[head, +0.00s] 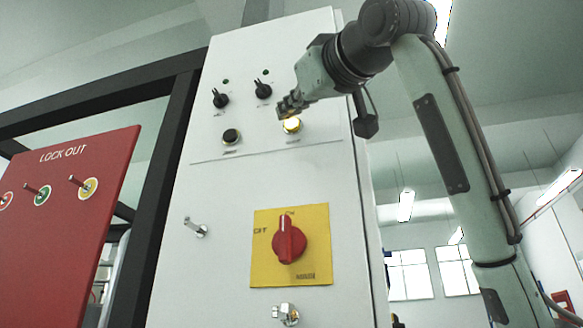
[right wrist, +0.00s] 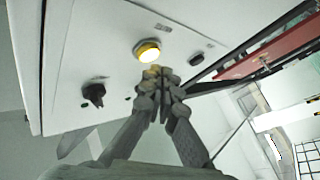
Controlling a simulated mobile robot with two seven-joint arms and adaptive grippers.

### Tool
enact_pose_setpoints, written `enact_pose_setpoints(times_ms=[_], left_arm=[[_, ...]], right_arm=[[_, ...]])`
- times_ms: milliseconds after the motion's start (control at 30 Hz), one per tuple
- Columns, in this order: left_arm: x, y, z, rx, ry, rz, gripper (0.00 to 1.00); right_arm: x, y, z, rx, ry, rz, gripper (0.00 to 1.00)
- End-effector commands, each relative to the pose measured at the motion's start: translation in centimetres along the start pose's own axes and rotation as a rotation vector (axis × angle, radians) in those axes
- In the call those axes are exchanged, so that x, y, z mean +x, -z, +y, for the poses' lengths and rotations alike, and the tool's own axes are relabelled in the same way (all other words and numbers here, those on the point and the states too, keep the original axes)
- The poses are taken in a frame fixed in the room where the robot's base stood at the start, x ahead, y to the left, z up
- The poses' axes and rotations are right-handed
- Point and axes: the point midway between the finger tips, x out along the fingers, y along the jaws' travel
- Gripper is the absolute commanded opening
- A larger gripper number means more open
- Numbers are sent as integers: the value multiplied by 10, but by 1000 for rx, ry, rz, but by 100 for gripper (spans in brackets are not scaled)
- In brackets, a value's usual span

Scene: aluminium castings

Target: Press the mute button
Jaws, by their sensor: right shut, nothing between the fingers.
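A round yellow lit button (head: 292,126) sits on the upper part of the white cabinet (head: 232,185); it also shows in the right wrist view (right wrist: 148,52). A black round button (head: 231,136) is to its left, and it also shows in the right wrist view (right wrist: 196,59). The labels under both are too small to read, so I cannot tell which is the mute button. My right gripper (head: 286,108) is shut and empty, with its fingertips close to the yellow button. In the right wrist view the fingertips (right wrist: 160,74) look just short of it; contact is unclear. My left gripper is not in view.
Two black selector knobs (head: 220,98) (head: 263,89) are above the buttons. A red lockout board (head: 66,230) stands left beside a black frame (head: 165,180).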

Motion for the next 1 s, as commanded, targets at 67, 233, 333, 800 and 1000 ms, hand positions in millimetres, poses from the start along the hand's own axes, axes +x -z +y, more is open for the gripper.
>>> enact_pose_setpoints(times_ms=[67, 233, 333, 800, 1000], left_arm=[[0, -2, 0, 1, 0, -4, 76], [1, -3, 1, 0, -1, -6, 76], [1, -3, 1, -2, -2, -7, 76], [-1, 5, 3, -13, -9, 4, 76], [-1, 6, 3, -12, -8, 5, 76]], right_arm=[[0, 0, 0, 0, 0, 0, 0], [0, 0, 0, 0, 0, 0, 0], [0, 0, 0, 0, 0, 0, 0], [6, -5, 5, 0, 0, -1, 0], [6, -4, 4, 0, 0, 0, 0]])
